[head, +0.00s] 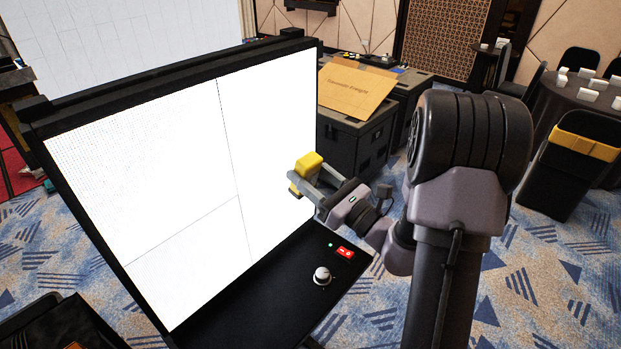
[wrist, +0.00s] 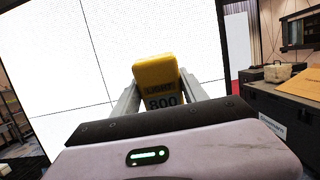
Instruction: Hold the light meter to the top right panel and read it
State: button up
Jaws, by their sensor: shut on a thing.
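The light meter (head: 307,171) is a yellow block held between the fingertips of my gripper (head: 312,184). In the wrist view the light meter (wrist: 157,80) shows the word LIGHT and the number 800 on its face. My gripper (wrist: 160,98) is shut on it. The video wall's lit white panels are divided by thin dark seams. In the head view the meter is in front of the right part of the wall, over the top right panel's (head: 275,130) lower right area. Whether it touches the panel I cannot tell.
A black shelf below the wall carries a white knob (head: 322,275) and a red switch (head: 345,252). Black cases (head: 352,145) with a cardboard sheet (head: 355,88) stand behind on the right. A round table (head: 580,100) with chairs is at far right. Patterned carpet is open at the lower right.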

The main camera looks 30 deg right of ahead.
jog(key=s+d+b, duration=0.4)
jog(key=s+b, duration=0.1)
jog(key=s, duration=0.8)
jog(key=shift+d+b, duration=0.4)
